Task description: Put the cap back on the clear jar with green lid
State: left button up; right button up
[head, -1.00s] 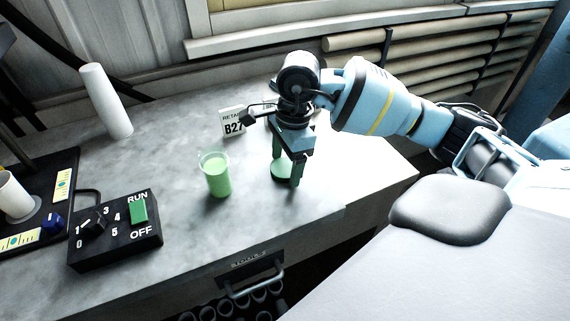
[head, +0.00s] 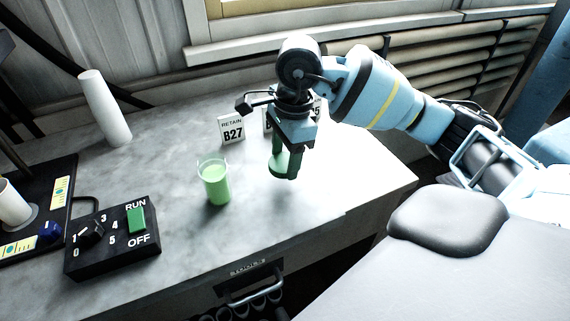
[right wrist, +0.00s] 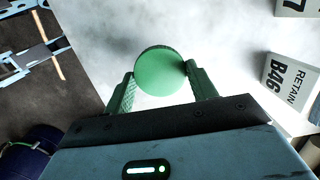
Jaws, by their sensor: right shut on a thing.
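The clear jar (head: 215,183) holds green liquid and stands upright and uncapped on the grey bench. My right gripper (head: 286,168) is to the right of the jar and shut on the round green lid (head: 279,165). The lid also shows between the two green fingers in the right wrist view (right wrist: 160,70). It is held level, apart from the jar and a little above the bench. My left gripper is not in view.
A control box (head: 112,240) with a dial and a green RUN switch stands at the front left. A white cylinder (head: 104,108) stands at the back left. A B27 label card (head: 231,130) and other cards stand behind the jar. The bench right of my gripper is clear.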

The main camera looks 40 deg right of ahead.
jog(key=s+a+r, duration=0.1)
jog(key=s+a, duration=0.7)
jog(key=s, duration=0.5)
jog(key=shift+a+b, duration=0.25)
jog(key=shift+b, duration=0.1)
